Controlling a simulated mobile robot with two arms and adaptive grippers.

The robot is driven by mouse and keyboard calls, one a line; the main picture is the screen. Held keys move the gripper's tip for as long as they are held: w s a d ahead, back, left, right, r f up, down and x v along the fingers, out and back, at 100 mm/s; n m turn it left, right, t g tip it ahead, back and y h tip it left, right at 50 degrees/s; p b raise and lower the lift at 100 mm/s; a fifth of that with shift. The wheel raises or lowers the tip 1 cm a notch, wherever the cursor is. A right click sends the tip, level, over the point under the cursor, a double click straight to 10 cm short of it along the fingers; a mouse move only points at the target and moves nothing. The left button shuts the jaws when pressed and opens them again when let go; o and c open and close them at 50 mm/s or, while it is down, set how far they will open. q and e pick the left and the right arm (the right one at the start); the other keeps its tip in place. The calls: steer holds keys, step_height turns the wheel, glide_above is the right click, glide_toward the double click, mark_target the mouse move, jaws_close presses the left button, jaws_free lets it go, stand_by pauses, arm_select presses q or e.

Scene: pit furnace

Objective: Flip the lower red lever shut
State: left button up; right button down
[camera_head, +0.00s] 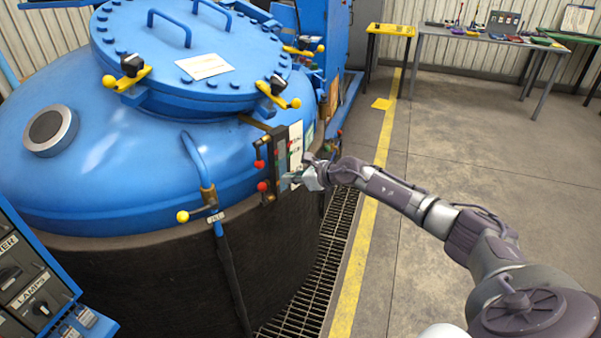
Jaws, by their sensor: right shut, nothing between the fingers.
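Two red-knobbed levers sit on the dark panel (280,155) at the side of the blue furnace (110,150). The upper red lever (259,164) is above the lower red lever (262,187), whose red knob points left. My right gripper (297,183) is shut and empty, at the panel's right side, just right of the lower lever. Its fingertips are small in view, and I cannot tell whether they touch the panel. My left gripper is not in view.
A yellow-knobbed valve handle (183,216) with a blue pipe stands left of the panel. A floor grate (310,295) and a yellow line (352,285) run beside the furnace. A control box (30,285) is at the lower left. The floor (480,150) at the right is clear.

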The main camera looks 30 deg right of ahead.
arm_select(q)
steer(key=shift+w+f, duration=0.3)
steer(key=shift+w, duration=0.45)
arm_select(e)
steer(key=shift+s+d+r, duration=0.2)
steer(key=shift+s+r, duration=0.05)
steer(key=shift+r, duration=0.3)
steer(key=shift+s+d+r, duration=0.2)
steer(key=shift+s+r, duration=0.05)
steer(key=shift+r, duration=0.3)
steer(key=shift+s+d+r, duration=0.2)
steer(key=shift+s+r, duration=0.05)
steer(key=shift+r, duration=0.3)
